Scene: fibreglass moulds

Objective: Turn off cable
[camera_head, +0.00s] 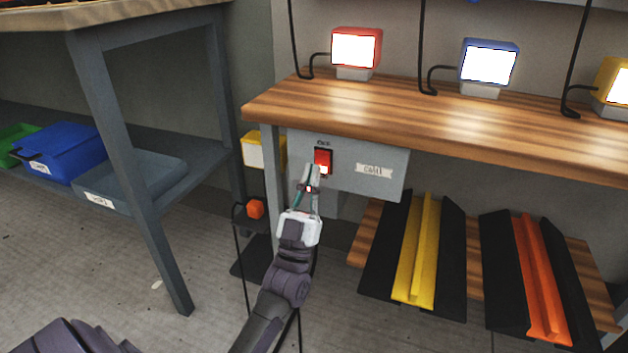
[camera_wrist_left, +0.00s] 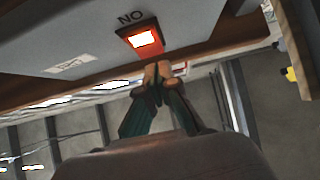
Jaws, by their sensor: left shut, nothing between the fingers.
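A red rocker switch (camera_head: 323,161) with a bright lit face sits on a grey box (camera_head: 350,160) under the wooden bench. In the left wrist view, the lit switch (camera_wrist_left: 142,38) appears with the letters of ON beside it, upside down. My left gripper (camera_head: 311,172) is shut and empty, its fingertips just below the switch. In the left wrist view, the closed fingertips (camera_wrist_left: 158,75) are close to the switch's edge; I cannot tell whether they touch it. The box also carries a white label (camera_head: 374,171). My right gripper is not in view.
The wooden bench (camera_head: 430,120) holds a red lamp (camera_head: 355,48), a blue lamp (camera_head: 488,63) and a yellow lamp (camera_head: 614,85), with black cables. A grey table leg (camera_head: 135,180) is at left.

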